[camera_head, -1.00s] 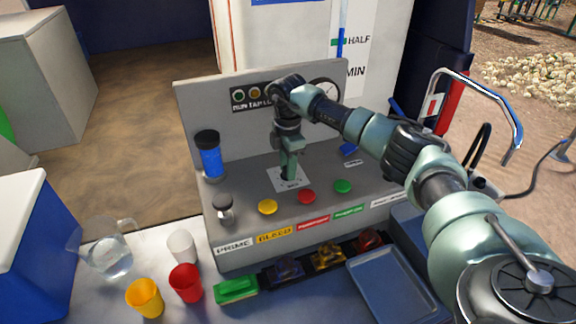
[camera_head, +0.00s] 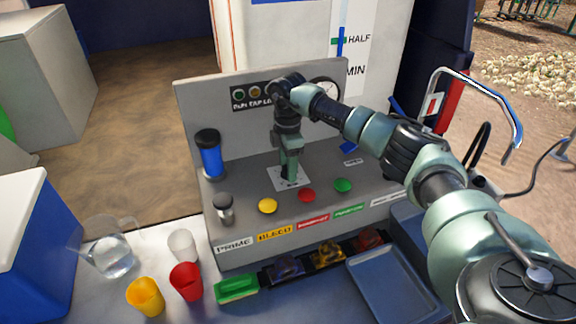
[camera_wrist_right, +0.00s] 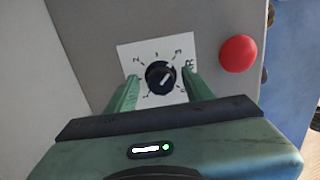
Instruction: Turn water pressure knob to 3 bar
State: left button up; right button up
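The black pressure knob (camera_wrist_right: 160,77) sits on a white dial plate (camera_wrist_right: 130,58) with printed numbers in the right wrist view. A pale pointer mark on the knob faces the upper right; its exact reading is hard to tell. My right gripper (camera_wrist_right: 160,84) is open, one finger on each side of the knob, with gaps visible. In the head view my right gripper (camera_head: 290,177) points down over the plate (camera_head: 278,182) and hides the knob. A round gauge (camera_head: 327,84) on the back panel is partly hidden by my arm. My left gripper is not in view.
Yellow (camera_head: 267,206), red (camera_head: 307,195) and green (camera_head: 343,185) buttons stand close in front of the plate. A blue bottle (camera_head: 211,160) and a small shaker-like item (camera_head: 223,208) stand left. Cups, a pitcher (camera_head: 109,250) and a tray (camera_head: 392,285) occupy the counter.

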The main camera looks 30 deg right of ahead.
notch_tip(320, 180, up, 7)
jog(key=shift+f+b, duration=0.1)
jog(key=shift+b, duration=1.1)
jog(key=shift+r, duration=0.5)
jog(key=shift+f, duration=0.1)
